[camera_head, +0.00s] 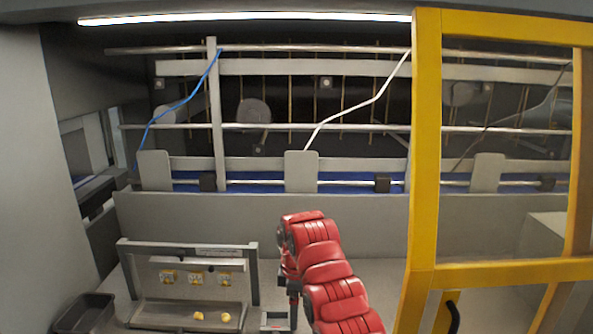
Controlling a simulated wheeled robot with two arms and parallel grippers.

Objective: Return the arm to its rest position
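My red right arm (328,275) reaches up from the bottom edge, right of the middle, and bends over to the left at its top. Its dark wrist points down, just right of the grey panel frame (253,280). The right gripper (293,308) is small and partly hidden by the arm, so I cannot make out its fingers or anything between them. My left arm and gripper are not in view.
The grey panel has several yellow labels (196,279) and yellow knobs (225,317). A dark bin (86,314) stands at the lower left. A yellow door frame (424,150) with a dark handle (453,317) stands close on the right. A grey wall (240,215) crosses behind.

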